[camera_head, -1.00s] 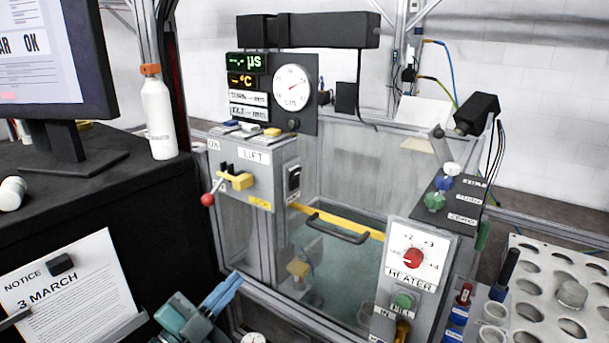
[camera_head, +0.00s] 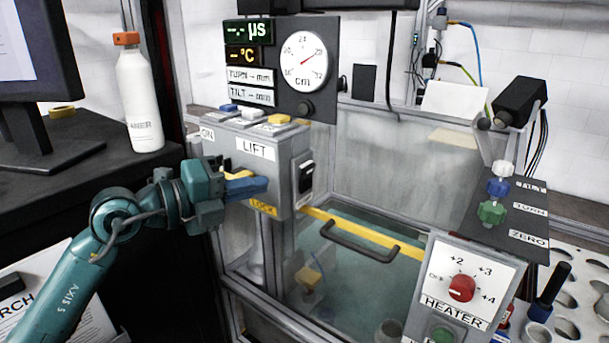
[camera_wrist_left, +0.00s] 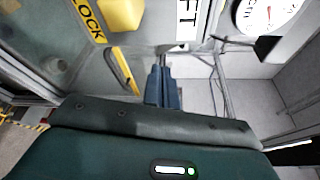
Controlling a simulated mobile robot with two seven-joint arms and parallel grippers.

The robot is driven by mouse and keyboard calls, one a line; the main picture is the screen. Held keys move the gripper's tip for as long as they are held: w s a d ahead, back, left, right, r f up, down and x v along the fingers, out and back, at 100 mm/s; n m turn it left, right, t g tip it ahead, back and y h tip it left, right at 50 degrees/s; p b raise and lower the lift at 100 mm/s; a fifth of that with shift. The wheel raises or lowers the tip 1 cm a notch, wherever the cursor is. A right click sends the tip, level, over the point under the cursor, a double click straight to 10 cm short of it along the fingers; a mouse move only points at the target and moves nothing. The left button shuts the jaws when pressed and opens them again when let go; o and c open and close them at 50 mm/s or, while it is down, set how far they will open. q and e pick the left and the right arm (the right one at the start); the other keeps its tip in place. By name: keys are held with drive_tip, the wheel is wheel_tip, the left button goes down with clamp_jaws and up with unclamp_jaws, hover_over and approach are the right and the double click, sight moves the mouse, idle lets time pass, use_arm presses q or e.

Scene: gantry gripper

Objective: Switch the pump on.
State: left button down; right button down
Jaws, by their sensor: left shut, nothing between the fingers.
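A black rocker switch (camera_head: 306,176) sits on the right side face of the grey LIFT box (camera_head: 300,150). A small label below it is too small to read, and I cannot tell which control is the pump's. A green button (camera_head: 442,335) shows at the bottom edge, below the red heater knob (camera_head: 461,288). My left gripper (camera_head: 262,187) is shut and empty in front of the LIFT box, left of the rocker switch. It partly hides the yellow lever (camera_head: 238,175). In the left wrist view its blue fingers (camera_wrist_left: 163,80) are together. My right gripper is not in view.
A water tank with a yellow bar and black handle (camera_head: 360,243) lies right of the LIFT box. A gauge panel (camera_head: 280,65) stands above. A white bottle (camera_head: 138,95) and monitor (camera_head: 35,55) are at the left. A tray with holes (camera_head: 585,290) is at the right.

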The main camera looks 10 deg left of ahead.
sight(299, 173)
use_arm(q)
drive_tip(key=p+x, duration=0.1)
drive_tip(key=x, duration=0.9)
drive_tip(key=shift+p, duration=0.4)
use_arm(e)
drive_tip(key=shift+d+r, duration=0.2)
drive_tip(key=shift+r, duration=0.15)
use_arm(q)
drive_tip(key=shift+w, duration=0.1)
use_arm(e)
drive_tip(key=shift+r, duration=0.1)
use_arm(q)
drive_tip(key=shift+a+r+n+p, duration=0.2)
drive_tip(key=shift+r+n+p, duration=0.1)
drive_tip(key=shift+p, duration=0.2)
drive_tip(key=shift+w+a+n, duration=0.15)
drive_tip(key=shift+a+n, duration=0.05)
drive_tip(key=shift+n, duration=0.1)
drive_tip(key=shift+f, duration=0.1)
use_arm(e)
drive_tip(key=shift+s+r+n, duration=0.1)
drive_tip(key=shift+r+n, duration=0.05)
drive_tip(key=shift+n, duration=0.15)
